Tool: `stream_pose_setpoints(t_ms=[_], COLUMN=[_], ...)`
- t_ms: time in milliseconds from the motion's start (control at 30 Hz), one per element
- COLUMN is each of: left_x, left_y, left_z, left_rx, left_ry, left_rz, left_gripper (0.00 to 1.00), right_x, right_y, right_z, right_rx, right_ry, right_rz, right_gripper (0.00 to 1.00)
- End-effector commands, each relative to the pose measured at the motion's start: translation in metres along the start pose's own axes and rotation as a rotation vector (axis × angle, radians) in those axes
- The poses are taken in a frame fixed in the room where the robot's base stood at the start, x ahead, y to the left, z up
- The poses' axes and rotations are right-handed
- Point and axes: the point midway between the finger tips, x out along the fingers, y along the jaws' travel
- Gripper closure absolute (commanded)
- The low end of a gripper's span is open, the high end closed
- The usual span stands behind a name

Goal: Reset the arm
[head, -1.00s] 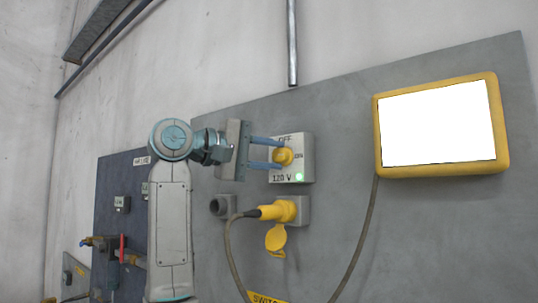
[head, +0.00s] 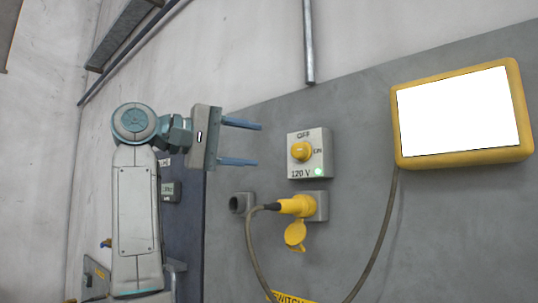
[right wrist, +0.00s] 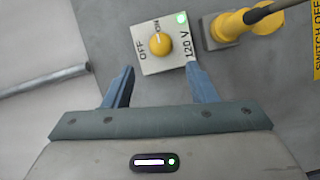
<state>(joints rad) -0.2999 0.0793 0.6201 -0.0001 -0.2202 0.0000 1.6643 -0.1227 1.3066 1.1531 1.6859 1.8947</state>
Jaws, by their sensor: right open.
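My right gripper (head: 240,142) is open and empty, left of the switch box and apart from it. Its two blue fingers point right toward the box. In the right wrist view the knob (right wrist: 161,44) lies ahead, beyond and between the fingertips (right wrist: 161,74). My left gripper is not in view.
A yellow plug (head: 297,205) with a cable sits in a socket below the switch box. A yellow-framed blank white screen (head: 459,113) hangs at right. A vertical pipe (head: 308,45) runs above the grey panel (head: 350,230). A dark panel (head: 184,225) stands behind my arm.

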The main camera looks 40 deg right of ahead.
Motion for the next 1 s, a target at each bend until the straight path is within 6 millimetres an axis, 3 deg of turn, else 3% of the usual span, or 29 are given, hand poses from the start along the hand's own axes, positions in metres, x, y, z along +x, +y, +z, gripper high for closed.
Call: stream_pose_setpoints(t_ms=[200,767,867,1000], left_x=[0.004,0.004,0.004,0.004], left_y=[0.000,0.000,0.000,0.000], left_z=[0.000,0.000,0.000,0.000], left_rx=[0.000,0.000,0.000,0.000], left_ry=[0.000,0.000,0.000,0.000], left_rz=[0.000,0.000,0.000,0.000], left_gripper=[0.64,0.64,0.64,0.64], right_x=[-0.017,-0.017,-0.021,-0.035], right_y=[0.000,-0.001,-0.012,-0.056], right_z=[0.000,-0.001,-0.013,-0.057], right_rx=[0.000,-0.006,-0.069,-0.319], right_ry=[-0.001,-0.002,-0.009,-0.043], right_rz=[0.000,0.004,0.049,0.228], right_gripper=[0.48,0.48,0.48,0.48])
